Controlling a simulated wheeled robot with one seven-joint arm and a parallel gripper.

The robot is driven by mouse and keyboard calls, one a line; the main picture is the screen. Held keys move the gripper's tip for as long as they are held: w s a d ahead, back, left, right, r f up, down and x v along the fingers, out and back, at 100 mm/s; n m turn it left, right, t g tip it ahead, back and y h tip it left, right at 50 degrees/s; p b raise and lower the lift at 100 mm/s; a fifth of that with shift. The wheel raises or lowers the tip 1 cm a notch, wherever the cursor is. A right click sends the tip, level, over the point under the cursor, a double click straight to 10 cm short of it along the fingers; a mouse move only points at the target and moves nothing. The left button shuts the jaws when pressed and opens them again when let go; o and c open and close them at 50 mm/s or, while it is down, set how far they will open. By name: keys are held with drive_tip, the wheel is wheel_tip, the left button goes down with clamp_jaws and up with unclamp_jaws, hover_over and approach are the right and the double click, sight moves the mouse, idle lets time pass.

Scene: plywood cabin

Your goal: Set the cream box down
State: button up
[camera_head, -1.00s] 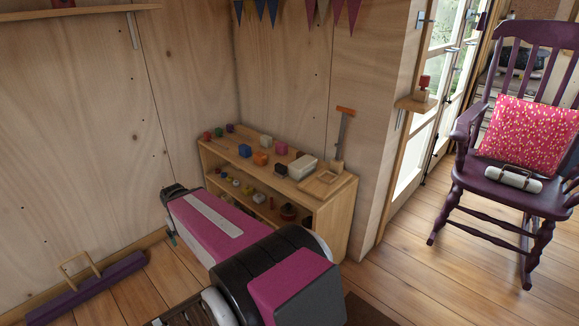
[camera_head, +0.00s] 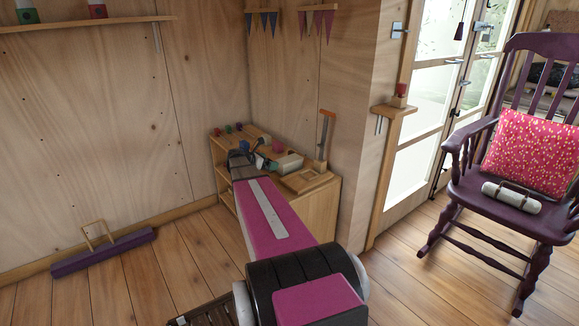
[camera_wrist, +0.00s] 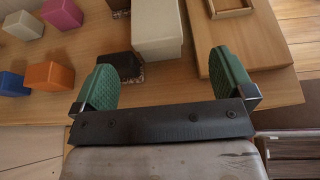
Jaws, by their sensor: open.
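The cream box (camera_wrist: 157,28) stands on the wooden shelf top (camera_wrist: 190,83) in the wrist view, beside a dark speckled block and a wooden board. It also shows in the head view (camera_head: 289,163), at the right of my arm's end. My gripper (camera_wrist: 165,72) is open, its two green pads spread wider than the box. The near end of the box lies ahead of the gap between the pads, and neither pad appears to touch it. In the head view my gripper (camera_head: 247,153) is over the shelf unit, partly hidden by my arm.
An orange block (camera_wrist: 50,76), a pink block (camera_wrist: 63,13) and a blue block (camera_wrist: 12,84) stand left of the box. A wooden board with a square frame (camera_wrist: 230,6) lies to its right. A scraper-like tool (camera_head: 325,138) stands at the shelf's right end.

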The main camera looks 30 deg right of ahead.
sight(283, 161)
drive_tip(key=x, duration=0.5)
drive_tip(key=shift+d, duration=0.1)
drive_tip(key=x, duration=0.4)
drive_tip(key=shift+w+d, duration=0.25)
drive_tip(key=shift+w, duration=0.2)
drive_tip(key=shift+d+f, duration=0.2)
drive_tip(key=shift+d, duration=0.25)
drive_tip(key=shift+s, duration=0.1)
drive_tip(key=c, duration=1.1)
drive_tip(key=shift+a, duration=0.1)
